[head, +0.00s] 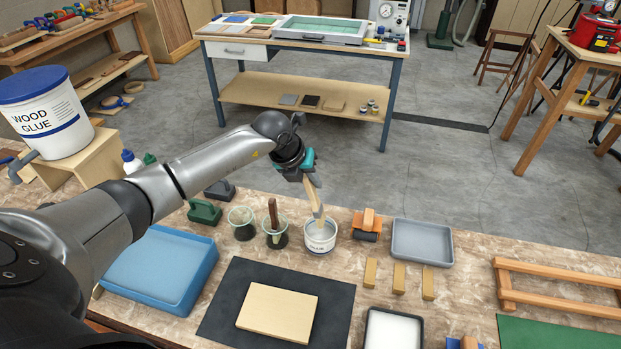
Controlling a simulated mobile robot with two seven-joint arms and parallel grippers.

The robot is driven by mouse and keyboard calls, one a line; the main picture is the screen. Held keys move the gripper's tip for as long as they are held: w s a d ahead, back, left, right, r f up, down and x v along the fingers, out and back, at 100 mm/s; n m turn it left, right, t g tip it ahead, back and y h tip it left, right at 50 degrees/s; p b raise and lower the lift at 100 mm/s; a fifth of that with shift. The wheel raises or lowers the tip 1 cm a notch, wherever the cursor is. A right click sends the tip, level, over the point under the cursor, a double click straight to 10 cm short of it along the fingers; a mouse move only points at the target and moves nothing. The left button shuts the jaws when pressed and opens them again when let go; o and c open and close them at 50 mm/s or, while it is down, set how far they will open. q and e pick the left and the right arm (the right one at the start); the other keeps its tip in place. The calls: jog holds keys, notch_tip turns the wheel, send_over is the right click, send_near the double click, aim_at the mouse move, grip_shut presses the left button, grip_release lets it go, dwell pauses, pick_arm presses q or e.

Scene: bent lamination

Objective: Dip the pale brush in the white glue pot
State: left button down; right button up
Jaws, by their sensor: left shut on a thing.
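The pale brush (312,194) hangs bristles-down from my left gripper (307,177), slightly tilted. My left gripper is shut on the upper end of its handle. The white glue pot (321,243), labelled GLUE, stands on the workbench right below. The brush's lower end is at the pot's opening, overlapping its far rim in the head view; I cannot tell whether it touches the glue. My right gripper is not in view.
A glass jar with a dark-handled brush (273,215) and another jar (242,222) stand left of the pot. An orange-and-wood tool (367,223) and a grey tray (422,242) lie to the right. A pale board (278,313) lies on a black mat (336,316) in front.

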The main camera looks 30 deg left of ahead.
pick_arm(q)
notch_tip(320, 180, down, 4)
jog(key=b, duration=0.2)
jog(key=shift+b, duration=0.35)
notch_tip(320, 180, down, 5)
jog(key=b, duration=0.4)
jog(key=shift+r, duration=0.1)
dwell(0.4)
notch_tip(320, 180, up, 11)
jog(key=p, duration=0.9)
